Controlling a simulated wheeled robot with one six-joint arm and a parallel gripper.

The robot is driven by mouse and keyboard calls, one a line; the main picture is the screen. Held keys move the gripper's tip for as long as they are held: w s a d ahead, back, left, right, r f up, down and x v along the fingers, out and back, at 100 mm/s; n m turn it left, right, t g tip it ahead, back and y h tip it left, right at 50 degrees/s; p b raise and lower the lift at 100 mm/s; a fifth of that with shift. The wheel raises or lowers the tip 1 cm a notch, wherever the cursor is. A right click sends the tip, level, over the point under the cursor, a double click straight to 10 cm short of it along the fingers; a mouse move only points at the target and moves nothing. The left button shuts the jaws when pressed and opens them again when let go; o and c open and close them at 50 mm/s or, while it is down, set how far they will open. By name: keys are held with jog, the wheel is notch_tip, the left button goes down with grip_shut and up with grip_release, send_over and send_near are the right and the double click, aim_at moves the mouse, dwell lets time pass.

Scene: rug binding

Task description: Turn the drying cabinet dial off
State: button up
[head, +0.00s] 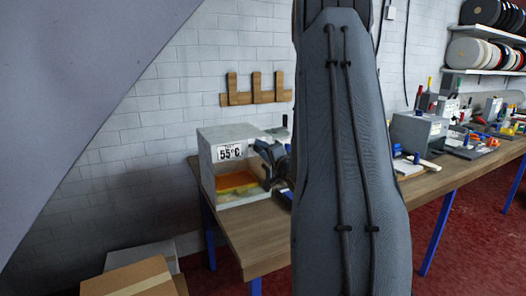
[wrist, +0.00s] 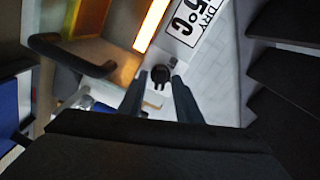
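The drying cabinet (head: 208,170) is a light grey box with a "55°C" label and an orange-lit window, standing on the left end of the bench. In the wrist view its pale front panel (wrist: 222,75) fills the upper right, with the label (wrist: 190,28) tilted. A small round black dial (wrist: 160,74) sits on that panel. My gripper (wrist: 158,80) points at the panel with its two fingers apart, one on each side of the dial, with small gaps visible. Whether the fingertips reach past the dial's face is unclear. In the head view my arm and gripper hide the dial.
A dark bar handle (wrist: 75,55) stands out from the cabinet, left of my fingers. The wooden bench (head: 262,238) carries tools and grey boxes to the right. A cardboard box (head: 135,278) is on the floor at lower left. A wooden rack (head: 255,92) is on the wall.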

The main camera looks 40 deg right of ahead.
jog(key=c, duration=0.7)
